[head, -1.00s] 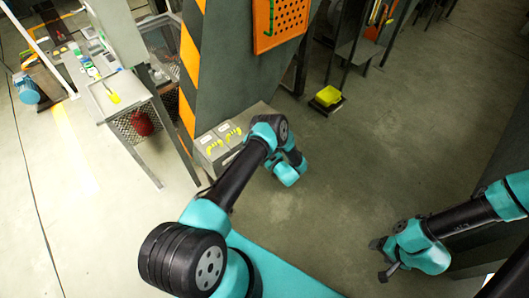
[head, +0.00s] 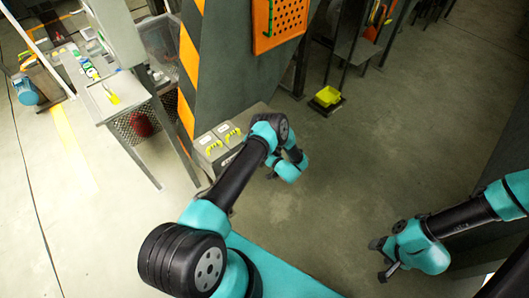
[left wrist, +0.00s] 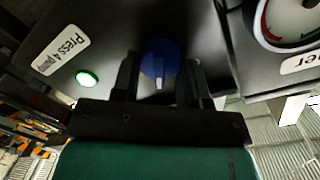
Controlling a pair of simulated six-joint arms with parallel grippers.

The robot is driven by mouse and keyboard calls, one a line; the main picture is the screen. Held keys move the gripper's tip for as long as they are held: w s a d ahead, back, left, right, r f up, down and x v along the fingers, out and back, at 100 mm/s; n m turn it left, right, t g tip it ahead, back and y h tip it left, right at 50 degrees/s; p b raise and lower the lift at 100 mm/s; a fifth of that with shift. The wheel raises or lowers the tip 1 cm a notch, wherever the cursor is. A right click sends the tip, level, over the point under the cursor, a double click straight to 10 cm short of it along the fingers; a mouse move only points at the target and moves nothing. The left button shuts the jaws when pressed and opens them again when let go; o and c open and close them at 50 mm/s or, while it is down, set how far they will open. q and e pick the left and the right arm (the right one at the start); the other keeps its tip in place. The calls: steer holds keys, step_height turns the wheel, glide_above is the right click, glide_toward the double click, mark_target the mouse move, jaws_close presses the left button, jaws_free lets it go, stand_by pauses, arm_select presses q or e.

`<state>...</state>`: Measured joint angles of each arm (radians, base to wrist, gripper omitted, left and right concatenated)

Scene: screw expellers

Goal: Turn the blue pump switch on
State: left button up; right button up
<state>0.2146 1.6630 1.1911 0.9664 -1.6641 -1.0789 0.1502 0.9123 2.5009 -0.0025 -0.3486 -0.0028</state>
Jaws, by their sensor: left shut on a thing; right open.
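In the left wrist view, the blue pump switch (left wrist: 160,58) is a round blue knob on a dark panel. Its pale pointer mark points toward the bottom of the picture. My left gripper (left wrist: 160,80) has one dark finger on each side of the knob and is shut on it. In the head view my left gripper (head: 271,175) shows only as a small dark part beside the grey box; the blue switch cannot be made out there. My right gripper (head: 383,258) is open and empty, low over the floor at the right.
A lit green button (left wrist: 87,78) and a white label (left wrist: 61,54) are left of the knob. A round gauge (left wrist: 288,18) is at the upper right. In the head view, a grey box with yellow handles (head: 217,147) stands by the striped pillar (head: 188,60).

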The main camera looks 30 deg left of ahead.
arm_select(q)
steer(key=shift+d+f+m, duration=0.1)
steer(key=shift+m, duration=0.9)
steer(key=o, duration=0.9)
steer(key=v, duration=1.7)
steer(key=shift+d, duration=0.2)
